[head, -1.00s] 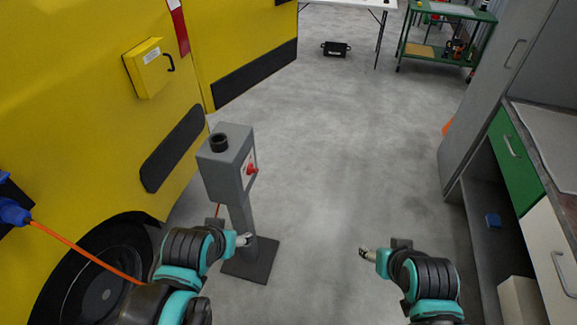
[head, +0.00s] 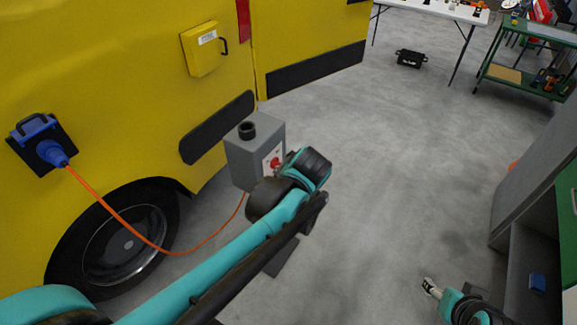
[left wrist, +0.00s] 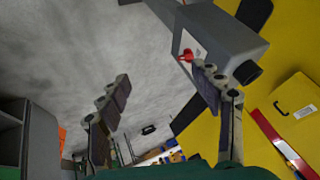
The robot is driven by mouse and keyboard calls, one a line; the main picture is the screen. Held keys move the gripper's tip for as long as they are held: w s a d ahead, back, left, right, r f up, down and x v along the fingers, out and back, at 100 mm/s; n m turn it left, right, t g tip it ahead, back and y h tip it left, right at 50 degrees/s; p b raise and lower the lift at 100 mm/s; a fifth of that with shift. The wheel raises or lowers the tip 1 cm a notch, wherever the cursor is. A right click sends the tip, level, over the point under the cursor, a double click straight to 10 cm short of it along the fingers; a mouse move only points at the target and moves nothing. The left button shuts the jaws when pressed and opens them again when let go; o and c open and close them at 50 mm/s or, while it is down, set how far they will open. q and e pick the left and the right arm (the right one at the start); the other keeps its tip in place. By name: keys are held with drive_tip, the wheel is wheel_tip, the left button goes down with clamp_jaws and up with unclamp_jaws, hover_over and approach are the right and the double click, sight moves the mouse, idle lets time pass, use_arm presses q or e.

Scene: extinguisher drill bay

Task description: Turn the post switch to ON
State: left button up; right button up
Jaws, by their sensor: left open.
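The grey post switch box (head: 241,166) stands beside the yellow vehicle, with a black round cap on top. Its red switch knob (head: 274,162) sits on a pale plate on the right-hand face. My left arm reaches over to it and hides most of the post. The left fingers are hidden in the head view. In the left wrist view my left gripper (left wrist: 160,76) is open and empty. The red knob (left wrist: 186,56) shows just beyond the tip of its right finger; I cannot tell if they touch. My right gripper (head: 431,288) is low at the right, away from the post.
An orange cable (head: 205,245) runs from a blue plug (head: 55,154) on the vehicle (head: 100,80) down behind the post. A yellow box (head: 203,52) is on the vehicle's side. A cabinet (head: 530,210) stands at the right. The floor between is clear.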

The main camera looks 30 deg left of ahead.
use_arm(q)
drive_tip(key=w+a+f+n+g+y, duration=0.1)
drive_tip(key=w+a+f+y, duration=0.25)
drive_tip(key=w, duration=0.45)
drive_tip(key=w+a+f+n+g+y, duration=0.1)
drive_tip(key=w+a+f+n+y, duration=0.2)
drive_tip(key=w, duration=0.5)
drive_tip(key=n+y, duration=0.1)
drive_tip(key=y, duration=0.3)
approach(281, 165)
wheel_tip(281, 165, up, 3)
drive_tip(key=w+a, duration=0.2)
drive_tip(key=w, duration=0.1)
wheel_tip(281, 165, down, 6)
drive_tip(key=s+n+g+y+b, duration=0.1)
drive_tip(key=n+g+y, duration=0.1)
drive_tip(key=y, duration=0.1)
drive_tip(key=a, duration=0.2)
drive_tip(key=a+b, duration=0.1)
drive_tip(key=a, duration=0.2)
drive_tip(key=a+b, duration=0.1)
drive_tip(key=a, duration=0.1)
drive_tip(key=shift+a+r, duration=0.15)
drive_tip(key=shift+r, duration=0.1)
drive_tip(key=c, duration=1.2)
